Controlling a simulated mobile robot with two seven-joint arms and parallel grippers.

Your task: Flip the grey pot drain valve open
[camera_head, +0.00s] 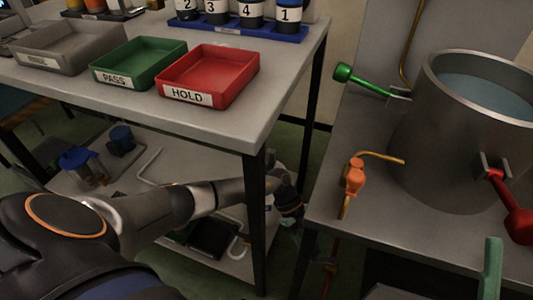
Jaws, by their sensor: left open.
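The grey pot (440,150) stands on the right-hand table and holds bluish liquid (483,92). An orange valve (355,174) with a thin brass pipe and a small downward-pointing lever sits at the pot's lower left. A long red handle (510,203) sticks out of the pot's front right, and a green handle (360,80) out of its left side. I cannot tell for certain which is the drain valve. My left gripper (291,210) is open, low between the two tables, apart from the pot and valve. My right gripper is not seen.
The left table carries a red HOLD tray (212,88), a green PASS tray (137,72), a grey tray (65,58) and a blue rack (240,32) with numbered containers. Its black leg (256,230) stands close to my left arm. A green upright piece (491,268) is at bottom right.

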